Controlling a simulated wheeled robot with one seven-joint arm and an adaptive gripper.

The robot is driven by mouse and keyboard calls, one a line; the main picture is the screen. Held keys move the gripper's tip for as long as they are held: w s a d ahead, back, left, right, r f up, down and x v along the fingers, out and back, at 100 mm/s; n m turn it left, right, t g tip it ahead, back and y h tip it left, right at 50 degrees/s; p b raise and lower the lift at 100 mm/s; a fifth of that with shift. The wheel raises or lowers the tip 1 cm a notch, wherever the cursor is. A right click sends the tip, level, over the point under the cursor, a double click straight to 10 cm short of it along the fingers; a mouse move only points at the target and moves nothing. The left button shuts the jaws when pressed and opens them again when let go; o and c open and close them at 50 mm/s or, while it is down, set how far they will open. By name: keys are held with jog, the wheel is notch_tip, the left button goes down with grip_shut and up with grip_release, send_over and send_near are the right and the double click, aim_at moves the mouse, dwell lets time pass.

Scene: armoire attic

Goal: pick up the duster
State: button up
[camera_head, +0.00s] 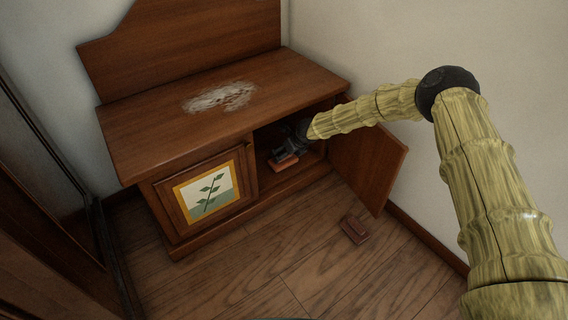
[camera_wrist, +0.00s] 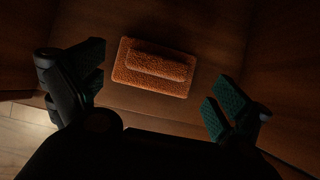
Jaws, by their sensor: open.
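The duster appears to be an orange-brown, rough-looking block with a raised bar on top. It lies on the floor of the open cabinet compartment (camera_head: 283,164). In the wrist view the duster (camera_wrist: 135,77) lies slightly tilted, ahead of and between the two fingers. My gripper (camera_head: 291,150) reaches into the compartment, close above the duster, and partly hides it. In the wrist view my gripper (camera_wrist: 158,88) is open, with dark green pads apart on either side of the duster. No contact shows.
The wooden cabinet (camera_head: 190,125) has a whitish patch (camera_head: 220,96) on its top. Its right door (camera_head: 368,150) stands open beside my arm. The left door (camera_head: 208,193) with a plant picture is shut. A reddish-brown block (camera_head: 354,229) lies on the plank floor.

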aim_at(291, 159)
jog(key=shift+b+x, duration=0.95)
jog(key=shift+x, duration=0.75)
jog(key=shift+r, duration=0.1)
jog(key=shift+c, duration=0.4)
jog(key=c, duration=1.1)
